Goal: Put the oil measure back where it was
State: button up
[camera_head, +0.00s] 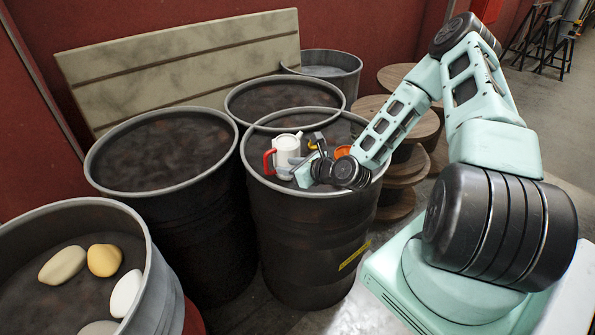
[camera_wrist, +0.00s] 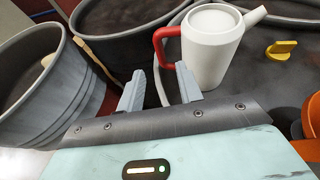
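The oil measure is a white jug (camera_head: 286,152) with a red handle and a spout. It stands upright on the dark top of the front drum (camera_head: 315,215). In the wrist view the oil measure (camera_wrist: 212,50) is just beyond the fingers, its red handle toward them and its spout to the upper right. My gripper (camera_head: 306,154) is low over the same drum, to the right of the jug in the head view. In the wrist view my gripper (camera_wrist: 160,72) has its two grey fingers apart with nothing between them. The handle appears close to the fingertips; contact cannot be told.
A yellow knob-like piece (camera_wrist: 282,49) and an orange object (camera_head: 343,152) share the drum top. Other drums (camera_head: 165,150) stand behind and left. An open drum (camera_head: 65,215) at lower left holds several stones. A plank panel (camera_head: 185,60) leans behind; wooden spools (camera_head: 400,170) stand right.

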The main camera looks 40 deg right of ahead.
jog(key=s+a+r+n+g+y, duration=0.1)
jog(key=s+a+r+n+g, duration=0.3)
jog(key=a+n, duration=0.55)
jog(key=s+a+r+n+g, duration=0.2)
jog(key=s+a+n+g, duration=0.45)
jog(key=n, duration=0.65)
jog(key=s+a+r+n+g+h, duration=0.1)
jog(key=s+a+r+n, duration=0.3)
jog(key=s+n, duration=0.5)
jog(key=s+a+r+n+g+h, duration=0.2)
jog(key=s+a+r+n, duration=0.3)
jog(key=s+r+n, duration=0.4)
jog(key=shift+s+a+r, duration=0.15)
jog(key=shift+s+r, duration=0.05)
jog(key=shift+s, duration=0.55)
jog(key=shift+n, duration=0.25)
